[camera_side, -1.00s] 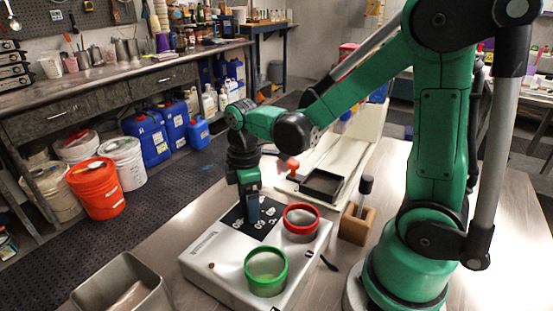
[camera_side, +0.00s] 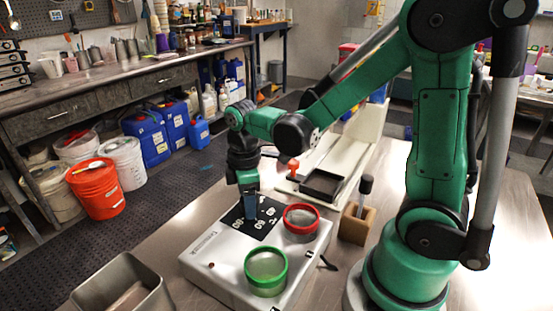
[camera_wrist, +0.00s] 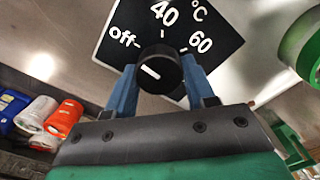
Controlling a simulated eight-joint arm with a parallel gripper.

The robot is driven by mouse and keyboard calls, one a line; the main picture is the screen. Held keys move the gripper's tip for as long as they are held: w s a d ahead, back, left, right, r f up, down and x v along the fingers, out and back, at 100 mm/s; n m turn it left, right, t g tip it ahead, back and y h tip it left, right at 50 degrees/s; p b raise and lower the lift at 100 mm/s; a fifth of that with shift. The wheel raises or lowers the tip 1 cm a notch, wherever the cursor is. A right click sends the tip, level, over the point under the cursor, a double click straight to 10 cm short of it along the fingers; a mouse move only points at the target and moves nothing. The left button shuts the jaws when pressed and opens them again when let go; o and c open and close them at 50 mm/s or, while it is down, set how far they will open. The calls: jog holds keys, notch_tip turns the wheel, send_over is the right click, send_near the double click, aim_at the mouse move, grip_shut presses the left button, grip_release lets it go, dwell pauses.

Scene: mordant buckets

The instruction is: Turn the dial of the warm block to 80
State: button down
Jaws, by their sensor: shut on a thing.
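The warm block (camera_side: 215,255) is a white box on the metal table. Its black dial panel (camera_side: 240,232) also shows in the wrist view (camera_wrist: 203,70), with "off", "40", "60" and "°C" readable there; no 80 is readable there. My gripper (camera_side: 250,212) points down at the panel, its blue fingers shut on the round black dial (camera_wrist: 160,71), one on each side. The dial's white line sits left of its middle and slants up to the left, nearer "off" than "40" or "60". In the side view the fingers hide the dial.

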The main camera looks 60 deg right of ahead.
jog(key=m, duration=0.8)
jog(key=shift+d+m, duration=0.1)
jog(key=shift+m, duration=0.2)
jog(key=m, duration=0.4)
jog(key=shift+m, duration=0.3)
jog(key=m, duration=0.4)
jog(key=shift+d, duration=0.1)
jog(key=m, duration=0.9)
jog(key=shift+s+m, duration=0.1)
jog(key=shift+m, duration=0.2)
jog(key=m, duration=0.4)
jog(key=shift+s+m, duration=0.1)
jog(key=shift+m, duration=1.9)
